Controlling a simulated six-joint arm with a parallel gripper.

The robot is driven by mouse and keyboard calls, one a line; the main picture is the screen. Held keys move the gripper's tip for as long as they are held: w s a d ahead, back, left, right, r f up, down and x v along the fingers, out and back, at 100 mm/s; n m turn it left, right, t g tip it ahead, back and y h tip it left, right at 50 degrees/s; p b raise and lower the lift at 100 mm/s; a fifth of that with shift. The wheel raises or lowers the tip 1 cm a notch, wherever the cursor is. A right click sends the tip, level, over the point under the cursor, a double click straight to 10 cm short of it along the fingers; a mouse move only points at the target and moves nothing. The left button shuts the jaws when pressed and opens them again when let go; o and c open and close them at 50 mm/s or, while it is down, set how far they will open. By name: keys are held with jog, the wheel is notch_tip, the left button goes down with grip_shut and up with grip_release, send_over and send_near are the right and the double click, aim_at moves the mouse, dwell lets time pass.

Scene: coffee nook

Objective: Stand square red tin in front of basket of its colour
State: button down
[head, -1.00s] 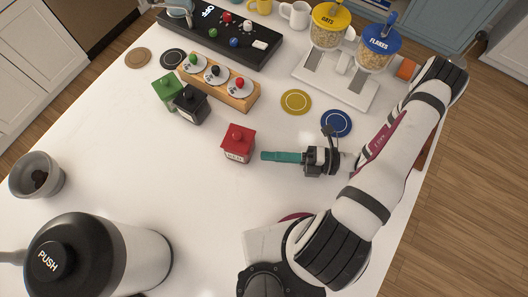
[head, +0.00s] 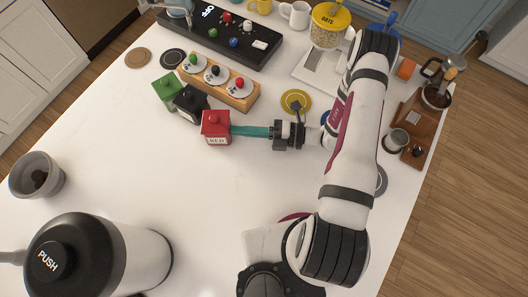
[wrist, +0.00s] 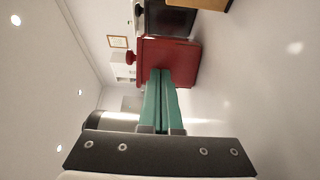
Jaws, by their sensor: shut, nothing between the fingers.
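The green tin (head: 167,88) stands left of the black tin. A yellow disc (head: 296,101) lies right of the rack. A grey bowl (head: 37,176) and a black-topped canister (head: 95,255) are at left. The table's middle front is clear.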

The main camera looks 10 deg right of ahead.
aim_at(217, 127)
jog(key=shift+w+a, duration=0.3)
jog(key=shift+w, duration=0.2)
jog(key=v, duration=0.9)
jog(key=shift+d, duration=0.1)
jog(key=s+a, duration=0.1)
jog(key=a, duration=0.1)
jog(key=s+a+n+g, duration=0.1)
jog(key=s+a, duration=0.1)
jog(key=s+a+g, duration=0.1)
jog(key=s+a, duration=0.1)
jog(key=a, duration=0.1)
jog(key=shift+a, duration=0.1)
jog(key=shift+n+y, duration=0.3)
jog(key=a, duration=0.3)
jog(key=w+a, duration=0.1)
jog(key=a, duration=0.5)
jog(key=shift+w+a, duration=0.1)
jog(key=shift+w, duration=0.2)
jog(key=w, duration=0.1)
jog(key=w+d, duration=0.1)
jog(key=w, duration=0.1)
jog(key=shift+d, duration=0.1)
jog(key=shift+w+d, duration=0.2)
jog(key=shift+w, duration=0.15)
